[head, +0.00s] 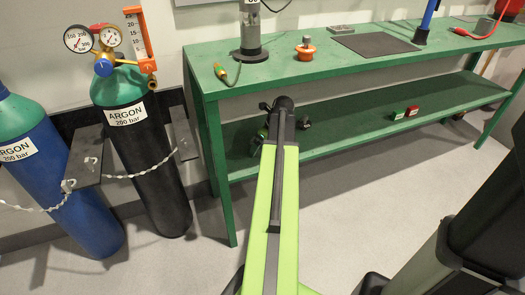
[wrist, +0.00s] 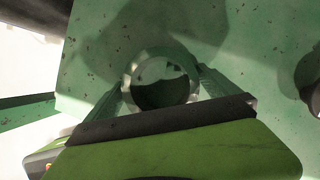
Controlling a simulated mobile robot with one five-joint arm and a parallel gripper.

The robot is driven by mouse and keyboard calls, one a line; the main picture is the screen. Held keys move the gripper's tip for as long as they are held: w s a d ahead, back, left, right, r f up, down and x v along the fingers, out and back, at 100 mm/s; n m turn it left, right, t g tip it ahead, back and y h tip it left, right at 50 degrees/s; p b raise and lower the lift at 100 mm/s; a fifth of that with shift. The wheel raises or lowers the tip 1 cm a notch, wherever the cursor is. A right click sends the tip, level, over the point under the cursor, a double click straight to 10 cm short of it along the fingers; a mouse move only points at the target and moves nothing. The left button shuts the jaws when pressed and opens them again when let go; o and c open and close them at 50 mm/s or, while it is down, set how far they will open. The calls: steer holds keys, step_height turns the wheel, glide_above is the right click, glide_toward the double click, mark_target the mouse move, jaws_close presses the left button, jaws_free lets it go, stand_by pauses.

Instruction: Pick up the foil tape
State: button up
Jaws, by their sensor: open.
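The foil tape shows in the wrist view as a pale silvery ring (wrist: 192,84) lying flat on a green surface, with its dark open middle facing the camera. My gripper (wrist: 165,74) is open, with one green finger to the left of the ring and one to the right. The fingers look close to the ring's sides; I cannot tell whether they touch it. The near part of the ring is partly hidden by my gripper body. In the head view my arm reaches to the lower shelf of the green bench, and the tape cannot be made out there.
The green bench top (head: 300,66) is above the lower shelf (head: 350,130). A red and a green small box (head: 405,113) stand farther right on the shelf. A dark object (wrist: 312,85) is at the wrist view's right edge. Argon cylinders (head: 145,150) stand left of the bench.

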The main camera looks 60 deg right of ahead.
steer(key=shift+c, duration=0.4)
steer(key=c, duration=1.2)
steer(key=shift+r, duration=0.1)
steer(key=shift+c, duration=0.2)
steer(key=shift+r+p, duration=0.5)
steer(key=shift+p, duration=0.05)
step_height(320, 180, up, 3)
steer(key=p, duration=0.3)
steer(key=shift+r, duration=0.1)
steer(key=s+a, duration=0.2)
steer(key=s, duration=1.6)
steer(key=shift+f+b, duration=0.3)
steer(key=shift+f, duration=0.1)
